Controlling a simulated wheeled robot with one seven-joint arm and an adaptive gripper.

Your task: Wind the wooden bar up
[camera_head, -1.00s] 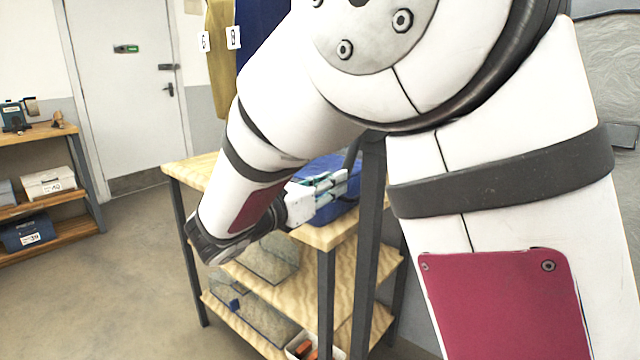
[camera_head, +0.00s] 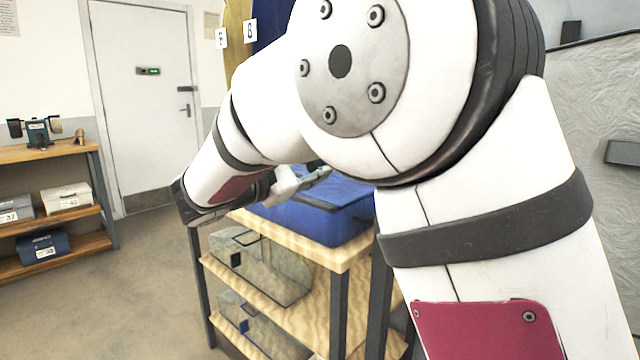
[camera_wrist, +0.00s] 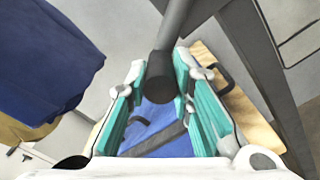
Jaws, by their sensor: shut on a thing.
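The wooden bar itself does not show in either view. In the wrist view, my gripper (camera_wrist: 160,80) has its teal-padded fingers on both sides of a dark grey round handle (camera_wrist: 170,45), shut on its end. In the head view my gripper (camera_head: 315,177) is small and partly hidden behind my own arm, above the blue case; the handle cannot be made out there. A blue garment (camera_wrist: 45,60) and a mustard one (camera_head: 236,40) hang near number tags, their upper ends out of view.
A blue case (camera_head: 335,215) lies on a wooden shelf unit (camera_head: 318,252) below my gripper. A dark upright post (camera_wrist: 255,60) stands close to the right in the wrist view. A side shelf (camera_head: 60,150) and a door (camera_head: 145,100) are at left, with clear floor between.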

